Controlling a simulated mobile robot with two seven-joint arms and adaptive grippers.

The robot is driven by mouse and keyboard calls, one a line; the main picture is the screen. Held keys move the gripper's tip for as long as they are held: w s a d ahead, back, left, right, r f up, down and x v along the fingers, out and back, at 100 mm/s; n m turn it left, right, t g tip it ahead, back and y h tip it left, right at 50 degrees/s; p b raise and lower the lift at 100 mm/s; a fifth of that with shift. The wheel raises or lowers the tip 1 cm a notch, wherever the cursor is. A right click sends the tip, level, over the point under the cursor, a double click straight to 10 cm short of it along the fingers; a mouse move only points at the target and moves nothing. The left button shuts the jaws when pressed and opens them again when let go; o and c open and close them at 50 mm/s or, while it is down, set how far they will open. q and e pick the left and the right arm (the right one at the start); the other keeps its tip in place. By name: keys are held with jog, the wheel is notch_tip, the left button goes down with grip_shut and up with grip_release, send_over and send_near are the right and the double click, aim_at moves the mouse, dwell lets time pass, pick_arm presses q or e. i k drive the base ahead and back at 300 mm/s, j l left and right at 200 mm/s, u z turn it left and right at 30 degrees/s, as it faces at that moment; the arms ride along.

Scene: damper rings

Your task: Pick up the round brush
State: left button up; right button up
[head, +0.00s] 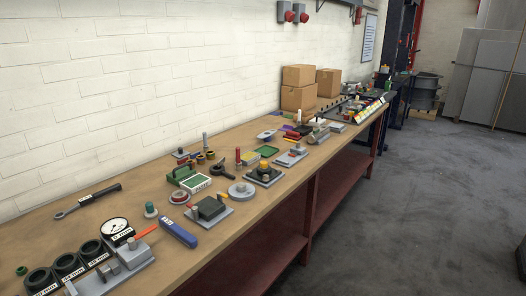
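Neither of my grippers shows in the head view. A long wooden-topped workbench (130,189) runs along the wall from front left to back right, with many small tools and parts on it. I cannot pick out the round brush for certain at this size. Small upright items stand on the bench: a teal-topped knob (150,208) near the front, a red-topped upright piece (238,156) in the middle, and a dark upright piece with a pale top (205,140) behind.
A wrench (87,201), dial gauge (116,229), labelled dark rings (68,265), blue tool (178,232) and green-and-white box (196,183) crowd the near bench. Cardboard boxes (298,98) stand farther back. The grey floor (400,220) right of the bench is clear.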

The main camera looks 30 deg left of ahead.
aim_at(238, 167)
jog(key=i, duration=1.65)
jog(key=i+u, duration=0.1)
jog(key=i, duration=0.65)
jog(key=i+l+u, duration=0.15)
jog(key=i, duration=0.6)
jog(key=i+u, duration=0.1)
jog(key=u, duration=1.75)
jog(key=k+l, duration=0.05)
